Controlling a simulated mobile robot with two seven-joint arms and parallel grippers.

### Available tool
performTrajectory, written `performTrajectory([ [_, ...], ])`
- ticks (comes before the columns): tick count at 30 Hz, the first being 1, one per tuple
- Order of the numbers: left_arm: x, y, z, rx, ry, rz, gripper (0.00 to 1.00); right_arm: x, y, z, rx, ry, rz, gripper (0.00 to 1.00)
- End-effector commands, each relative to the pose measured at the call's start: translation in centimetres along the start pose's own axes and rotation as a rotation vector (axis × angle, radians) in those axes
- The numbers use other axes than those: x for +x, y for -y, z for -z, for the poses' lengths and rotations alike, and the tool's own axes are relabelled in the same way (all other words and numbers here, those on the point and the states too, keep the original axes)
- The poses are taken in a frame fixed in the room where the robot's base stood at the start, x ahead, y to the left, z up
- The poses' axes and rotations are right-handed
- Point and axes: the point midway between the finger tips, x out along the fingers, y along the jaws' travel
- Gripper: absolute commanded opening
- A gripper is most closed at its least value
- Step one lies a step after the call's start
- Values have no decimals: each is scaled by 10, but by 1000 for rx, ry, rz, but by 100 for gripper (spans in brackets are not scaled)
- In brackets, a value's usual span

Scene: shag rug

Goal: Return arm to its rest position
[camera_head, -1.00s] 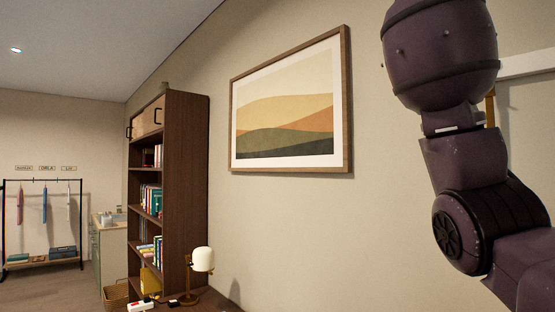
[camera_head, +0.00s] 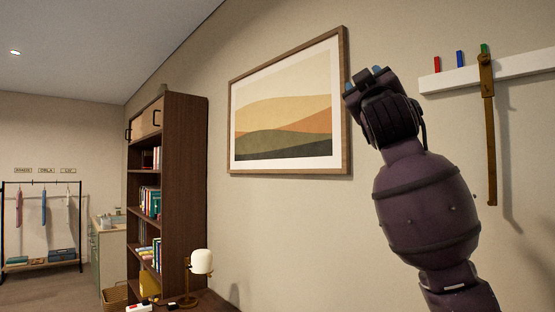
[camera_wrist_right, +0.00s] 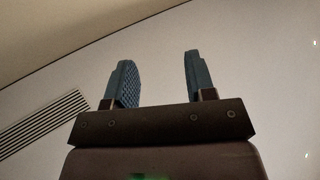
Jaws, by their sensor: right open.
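My right arm rises from the lower right of the head view, in front of the wall. Its gripper (camera_head: 366,78) is raised beside the right edge of the framed picture, with the blue fingertips partly showing. The right wrist view shows the same gripper (camera_wrist_right: 158,82) with its two blue fingers apart and nothing between them. That view points at the ceiling. My left arm is not in view.
A framed landscape picture (camera_head: 288,105) hangs on the wall. To its right, a white rail (camera_head: 520,72) has coloured pegs and a brown hanging strap (camera_head: 489,130). A dark bookshelf (camera_head: 185,190) and a lamp (camera_head: 200,262) stand left. A clothes rack (camera_head: 41,225) stands far left.

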Motion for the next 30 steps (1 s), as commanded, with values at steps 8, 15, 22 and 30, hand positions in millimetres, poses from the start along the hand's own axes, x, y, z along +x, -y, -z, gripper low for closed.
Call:
performTrajectory([
  [8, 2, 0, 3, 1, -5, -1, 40, -59, 85, -110, 121, 9, 160, 50],
  [15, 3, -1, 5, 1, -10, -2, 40, -130, 139, -198, 230, 67, 268, 50],
  [22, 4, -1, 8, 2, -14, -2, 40, -214, 177, -275, 325, 164, 346, 50],
  [30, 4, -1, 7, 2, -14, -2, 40, -328, 203, -353, 414, 321, 408, 50],
])
